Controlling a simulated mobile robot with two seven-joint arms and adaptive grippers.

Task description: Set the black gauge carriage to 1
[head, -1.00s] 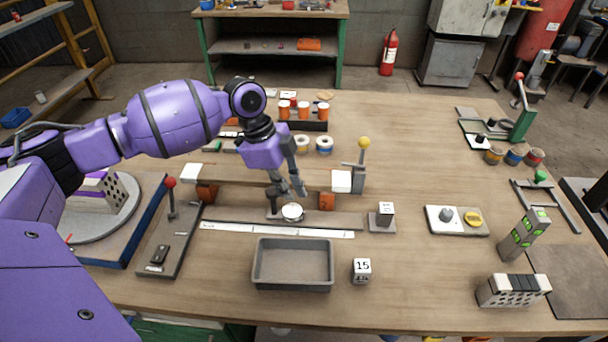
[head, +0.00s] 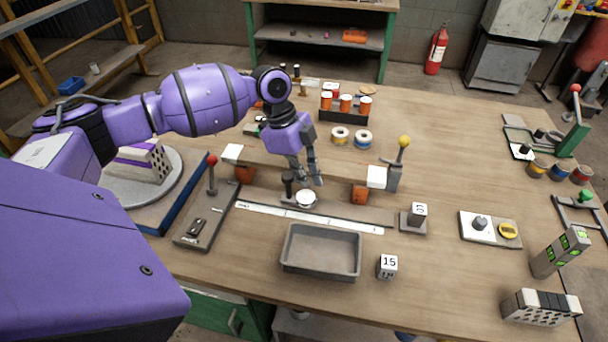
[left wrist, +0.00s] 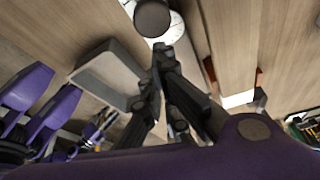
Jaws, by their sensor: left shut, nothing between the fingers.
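The gauge carriage, with a black knob (head: 288,181) and a round white dial (head: 306,198), sits on a low rail (head: 350,213) behind a white scale strip (head: 300,217). It stands near the strip's middle; the marks are too small to read. My left gripper (head: 317,183) is shut and empty, low over the rail, just right of the knob and behind the dial. In the left wrist view the shut fingertips (left wrist: 165,50) are close to the knob (left wrist: 153,18) and overlap the dial's edge. I cannot tell whether they touch the carriage. My right gripper is not in view.
A grey tray (head: 321,251) lies in front of the strip, with a block marked 15 (head: 388,266) beside it. A red-knobbed lever (head: 212,175) stands left, a yellow-knobbed one (head: 403,155) right. A beam with white ends (head: 376,177) runs behind the rail.

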